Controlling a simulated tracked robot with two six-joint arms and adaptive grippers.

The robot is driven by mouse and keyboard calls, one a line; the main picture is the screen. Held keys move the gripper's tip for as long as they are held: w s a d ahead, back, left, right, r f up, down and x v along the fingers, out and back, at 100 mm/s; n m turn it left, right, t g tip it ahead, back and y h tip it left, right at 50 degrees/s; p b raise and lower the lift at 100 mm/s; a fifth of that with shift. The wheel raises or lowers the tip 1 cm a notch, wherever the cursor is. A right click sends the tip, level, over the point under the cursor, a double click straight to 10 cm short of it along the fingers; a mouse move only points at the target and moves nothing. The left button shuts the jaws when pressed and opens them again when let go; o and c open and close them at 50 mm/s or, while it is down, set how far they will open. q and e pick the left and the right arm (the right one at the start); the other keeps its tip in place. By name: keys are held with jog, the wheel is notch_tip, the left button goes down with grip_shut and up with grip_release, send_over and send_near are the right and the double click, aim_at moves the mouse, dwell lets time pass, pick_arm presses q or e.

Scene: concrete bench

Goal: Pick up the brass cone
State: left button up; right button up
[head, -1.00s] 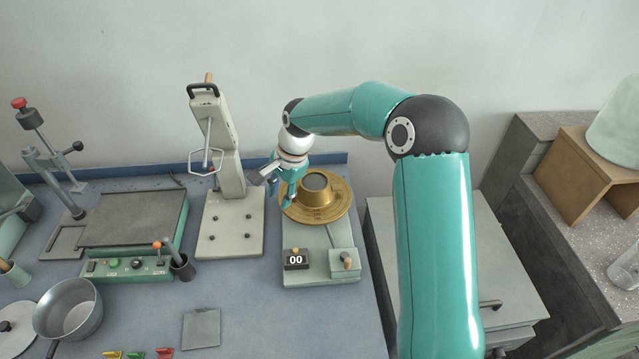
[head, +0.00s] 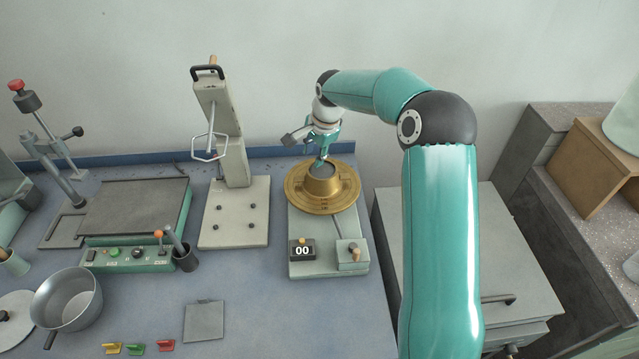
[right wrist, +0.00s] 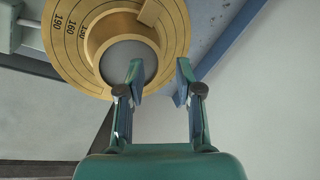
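The brass cone (head: 323,188) stands upright on a round brass disc (head: 351,190), with its open top up and grey inside. In the right wrist view, the cone (right wrist: 95,45) is at the upper left, on the disc (right wrist: 65,60) with its number marks. My right gripper (head: 322,157) is at the far side of the cone's top rim. The wrist view shows its two fingers (right wrist: 159,70) apart and nothing between them; one finger overlaps the cone's edge, the other lies outside it. I cannot tell whether they touch it. My left gripper is out of view.
The disc's stand carries a counter box (head: 302,249) reading 00 in front. A tall grey press (head: 222,120) stands close on the left. A blue raised edge (head: 270,151) and the wall lie behind. A saucepan (head: 68,300) and flat plate (head: 204,320) are nearer.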

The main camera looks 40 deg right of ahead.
jog(key=shift+d+b+x, duration=0.15)
jog(key=shift+b+x, duration=0.3)
jog(key=shift+x, duration=1)
jog(key=shift+d+b+x, duration=0.2)
jog(key=shift+b+x, duration=0.25)
jog(key=shift+x, duration=1)
jog(key=shift+s, duration=0.1)
jog(key=shift+c, duration=0.2)
grip_shut()
